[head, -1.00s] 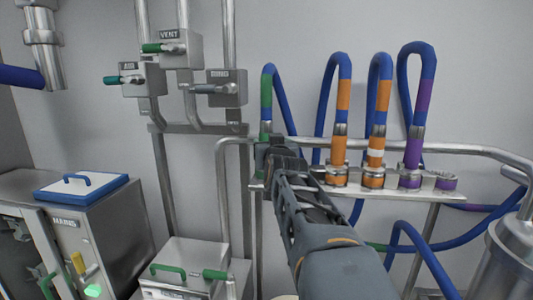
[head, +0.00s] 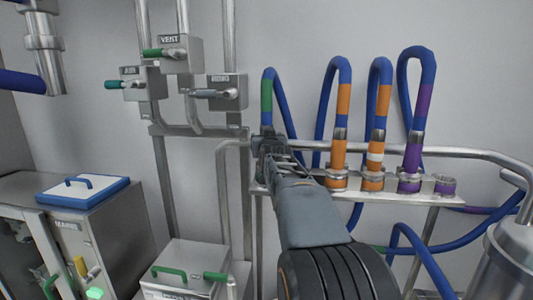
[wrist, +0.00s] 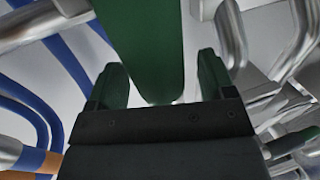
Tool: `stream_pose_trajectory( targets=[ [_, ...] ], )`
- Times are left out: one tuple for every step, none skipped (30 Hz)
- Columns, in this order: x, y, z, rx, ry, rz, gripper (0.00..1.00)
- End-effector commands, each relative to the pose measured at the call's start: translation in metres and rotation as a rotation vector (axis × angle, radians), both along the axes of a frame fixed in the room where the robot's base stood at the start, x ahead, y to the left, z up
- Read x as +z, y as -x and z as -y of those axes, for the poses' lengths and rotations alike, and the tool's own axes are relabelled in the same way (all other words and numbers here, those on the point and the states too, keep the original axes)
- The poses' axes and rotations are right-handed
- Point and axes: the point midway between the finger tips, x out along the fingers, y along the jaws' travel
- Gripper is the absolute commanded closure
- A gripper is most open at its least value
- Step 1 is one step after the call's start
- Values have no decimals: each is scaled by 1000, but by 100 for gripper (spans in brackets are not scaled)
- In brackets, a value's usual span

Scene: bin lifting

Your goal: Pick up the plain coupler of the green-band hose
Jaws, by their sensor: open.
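The green-band hose (head: 266,97) stands at the left end of the rack, arching up in blue with a green band. Its coupler is mostly hidden behind my gripper (head: 268,143) in the head view. In the wrist view a smooth plain green body (wrist: 146,40), apparently that coupler, comes down from the top between the two fingers. My gripper (wrist: 158,80) is open, with one finger on each side of the green body. Gaps show at both sides, and I see no clear contact.
The rack shelf (head: 335,188) also carries an orange coupler (head: 338,158), a white-striped orange coupler (head: 375,157) and a purple coupler (head: 412,158) to the right. A bent metal rail (head: 470,153) runs behind them. Valve boxes (head: 215,98) hang at the left.

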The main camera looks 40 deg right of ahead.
Motion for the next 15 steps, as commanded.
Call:
stream_pose_trajectory(
  targets=[
    [0, -1, 1, 0, 0, 0, 24],
    [0, -2, 1, 0, 0, 0, 24],
    [0, -2, 1, 0, 0, 0, 24],
    [0, -2, 1, 0, 0, 0, 24],
    [0, -2, 1, 0, 0, 0, 24],
    [0, -1, 1, 0, 0, 0, 24],
    [0, -1, 1, 0, 0, 0, 24],
    [0, -1, 1, 0, 0, 0, 26],
    [0, -1, 1, 0, 0, 0, 30],
    [0, -1, 1, 0, 0, 0, 33],
    [0, -1, 1, 0, 0, 0, 36],
    [0, -1, 1, 0, 0, 0, 39],
    [0, -1, 1, 0, 0, 0, 42],
    [0, -1, 1, 0, 0, 0, 45],
    [0, -1, 1, 0, 0, 0, 49]
  ],
)
